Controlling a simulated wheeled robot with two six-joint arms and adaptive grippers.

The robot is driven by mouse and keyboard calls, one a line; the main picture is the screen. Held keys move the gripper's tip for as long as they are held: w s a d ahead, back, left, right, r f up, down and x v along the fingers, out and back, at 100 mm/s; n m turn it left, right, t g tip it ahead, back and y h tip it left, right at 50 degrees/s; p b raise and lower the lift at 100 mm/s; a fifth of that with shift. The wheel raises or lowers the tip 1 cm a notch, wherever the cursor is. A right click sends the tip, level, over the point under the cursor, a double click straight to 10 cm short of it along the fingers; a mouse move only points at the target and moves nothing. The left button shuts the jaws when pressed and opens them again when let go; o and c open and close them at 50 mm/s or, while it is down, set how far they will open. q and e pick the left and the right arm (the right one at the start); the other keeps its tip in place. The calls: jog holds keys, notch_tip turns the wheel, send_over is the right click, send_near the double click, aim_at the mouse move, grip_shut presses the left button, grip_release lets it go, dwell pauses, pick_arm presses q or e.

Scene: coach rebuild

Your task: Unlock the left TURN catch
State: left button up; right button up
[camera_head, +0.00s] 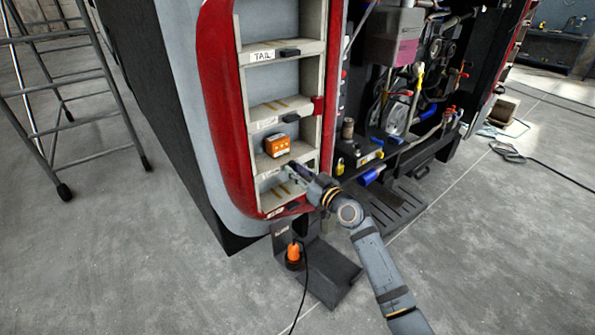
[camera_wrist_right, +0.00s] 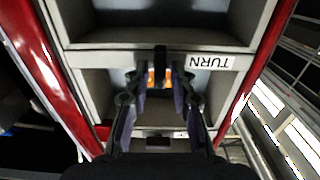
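The left TURN catch (camera_wrist_right: 161,58) is a small dark tab on the pale strip beside the TURN label (camera_wrist_right: 210,62), which reads upside down in the right wrist view. The tab looks upright, across the strip. My right gripper (camera_wrist_right: 160,82) is open, its two dark fingers apart with the tab just past and between their tips. I cannot tell whether they touch it. In the head view my right gripper (camera_head: 299,172) reaches this strip from the right and hides the catch. My left gripper is not in view.
An orange lamp unit (camera_head: 277,146) sits above the strip. The TAIL catch (camera_head: 290,51) and another catch (camera_head: 290,117) lie crosswise higher up. The red panel edge (camera_head: 220,100) frames the bays. An orange object (camera_head: 294,252) with a cable stands below. A ladder (camera_head: 60,90) stands left.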

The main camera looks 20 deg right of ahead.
grip_shut()
jog(key=shift+m, duration=0.3)
jog(key=m, duration=0.3)
jog(key=m+p, duration=0.1)
jog(key=m, duration=0.6)
jog(key=m+p, duration=0.2)
jog(key=m, duration=0.5)
jog(key=shift+w+d+f, duration=0.1)
jog(key=shift+d+f, duration=0.1)
jog(key=shift+m, duration=0.3)
